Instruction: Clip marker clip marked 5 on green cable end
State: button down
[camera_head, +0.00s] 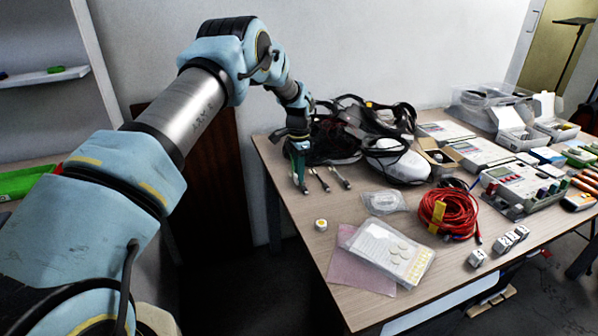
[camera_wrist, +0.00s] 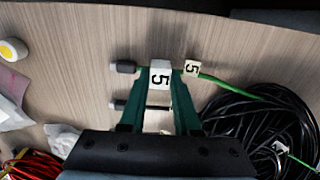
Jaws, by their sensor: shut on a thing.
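My gripper (camera_wrist: 161,72) has green fingers and is shut on a white marker clip (camera_wrist: 160,76) marked 5. In the head view my gripper (camera_head: 299,180) is low over the table's left edge. A green cable (camera_wrist: 217,82) comes in from the right in the wrist view, with a small cream tag (camera_wrist: 192,67) marked 5 on it, just beside the right finger. A dark grey plug (camera_wrist: 123,66) shows left of the clip, in line with the cable. The clip and fingers hide the stretch between; I cannot tell whether the clip is around the cable.
Another grey cable end (camera_wrist: 120,104) lies beneath the fingers. Black cable coils (camera_wrist: 262,125) are at the right. Several white marker clips (camera_head: 477,258) stand at the table's front right. A red cable coil (camera_head: 449,211) and a yellow-topped white knob (camera_head: 321,225) lie nearby.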

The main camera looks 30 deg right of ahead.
jog(key=shift+f, duration=0.15)
jog(key=c, duration=0.5)
grip_release()
jog(key=shift+c, duration=0.2)
jog(key=shift+r+p, duration=1.4)
jog(key=shift+r, duration=1.6)
